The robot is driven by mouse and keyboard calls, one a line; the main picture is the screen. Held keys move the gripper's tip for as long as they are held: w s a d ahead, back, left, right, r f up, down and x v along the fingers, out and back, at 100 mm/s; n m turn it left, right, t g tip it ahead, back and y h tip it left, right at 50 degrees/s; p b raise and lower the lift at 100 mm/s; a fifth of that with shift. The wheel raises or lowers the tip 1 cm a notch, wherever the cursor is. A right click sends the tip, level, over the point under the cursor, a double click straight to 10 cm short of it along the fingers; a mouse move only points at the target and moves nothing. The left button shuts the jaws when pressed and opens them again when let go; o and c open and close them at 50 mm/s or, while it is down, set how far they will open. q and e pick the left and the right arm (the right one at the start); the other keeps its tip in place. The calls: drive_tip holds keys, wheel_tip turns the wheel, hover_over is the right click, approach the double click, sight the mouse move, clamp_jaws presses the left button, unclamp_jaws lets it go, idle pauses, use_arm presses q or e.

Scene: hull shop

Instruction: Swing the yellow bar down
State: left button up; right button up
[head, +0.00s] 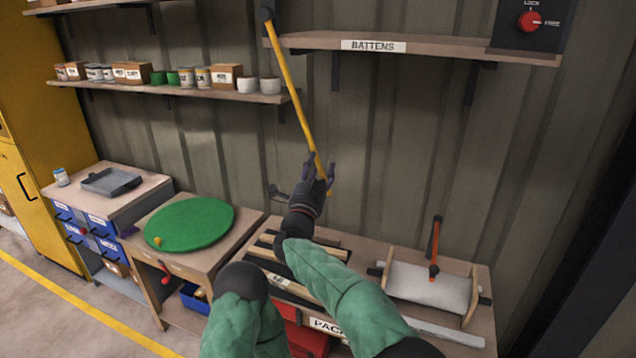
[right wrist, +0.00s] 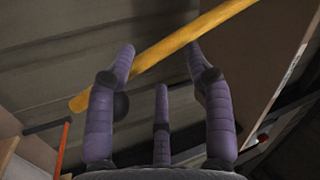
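The yellow bar (head: 290,88) hangs at a steep slant in front of the wall, its upper end at a dark pivot (head: 267,10) and its lower end tilted to the right. My right gripper (head: 318,172) is at the bar's lower end. In the right wrist view the bar (right wrist: 165,52) crosses by the tips of the spread fingers (right wrist: 160,60). The fingers are not closed around it, and I cannot tell whether they touch it. My left gripper is out of view.
A shelf labelled BATTENS (head: 450,46) is to the right of the bar, and a shelf of jars and boxes (head: 180,88) to the left. A red LOCK/FREE knob (head: 529,22) is at upper right. A green disc (head: 190,224) lies left.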

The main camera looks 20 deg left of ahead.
drive_tip(key=shift+r, duration=2.7)
